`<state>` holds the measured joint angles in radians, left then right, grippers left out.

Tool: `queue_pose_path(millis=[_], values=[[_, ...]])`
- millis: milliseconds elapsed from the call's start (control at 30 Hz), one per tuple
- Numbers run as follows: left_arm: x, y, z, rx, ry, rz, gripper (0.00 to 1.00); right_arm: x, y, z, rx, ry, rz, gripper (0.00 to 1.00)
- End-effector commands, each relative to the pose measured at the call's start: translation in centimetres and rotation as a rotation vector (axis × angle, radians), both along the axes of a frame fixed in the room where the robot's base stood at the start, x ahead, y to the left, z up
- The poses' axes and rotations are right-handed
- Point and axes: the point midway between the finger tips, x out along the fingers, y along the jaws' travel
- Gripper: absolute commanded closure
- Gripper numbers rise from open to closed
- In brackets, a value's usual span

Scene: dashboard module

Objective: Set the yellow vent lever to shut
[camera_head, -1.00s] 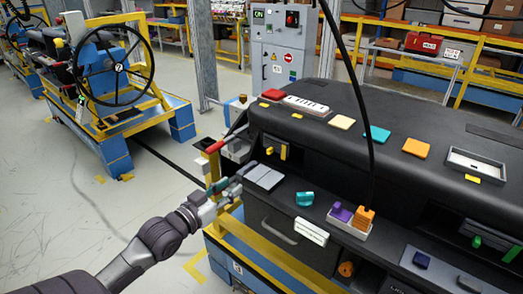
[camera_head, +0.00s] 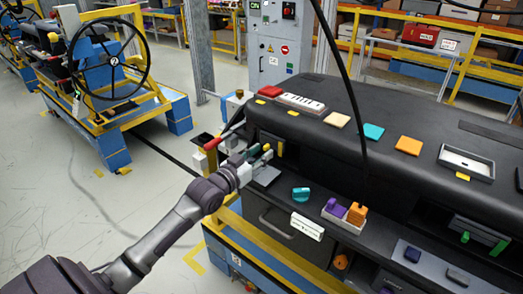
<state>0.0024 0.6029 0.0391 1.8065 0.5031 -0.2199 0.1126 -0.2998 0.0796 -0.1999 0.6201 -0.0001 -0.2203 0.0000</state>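The yellow vent lever (camera_head: 280,149) is on the dark front face of the dashboard, left of centre, below the padded top. A small yellow tip (camera_head: 267,147) shows just left of it, at my fingertips. My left gripper (camera_head: 261,154) is at the lever, reaching in from the left. Its fingers partly cover the area around the lever, and I cannot tell whether they touch it or how far apart they are. The lever's exact setting is too small to read. My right gripper is not in view.
A red-handled stalk (camera_head: 212,143) stands close to my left wrist. A grey plate (camera_head: 266,175) lies below the gripper, with a teal knob (camera_head: 301,194) to its right. A black cable (camera_head: 345,80) hangs in front of the dashboard.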

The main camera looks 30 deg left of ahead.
Motion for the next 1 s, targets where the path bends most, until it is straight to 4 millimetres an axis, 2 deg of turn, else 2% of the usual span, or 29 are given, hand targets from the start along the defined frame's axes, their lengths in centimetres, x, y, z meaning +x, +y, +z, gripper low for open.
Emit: queue_pose_path(millis=[100,367,467,600,1000], values=[[0.65,-0.04,0.06,0.000,-0.001,0.000,0.62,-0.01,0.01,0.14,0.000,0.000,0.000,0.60],[0.78,-0.07,-0.01,0.000,0.000,0.000,0.62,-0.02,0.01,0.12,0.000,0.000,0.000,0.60],[0.76,-0.07,-0.01,0.000,0.000,0.000,0.76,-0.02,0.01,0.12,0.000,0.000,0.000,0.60],[0.75,-0.07,-0.01,0.000,0.000,0.000,0.99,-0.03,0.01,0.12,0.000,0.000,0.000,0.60],[0.76,0.06,0.00,0.000,0.000,0.000,1.00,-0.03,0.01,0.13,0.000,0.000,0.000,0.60]])
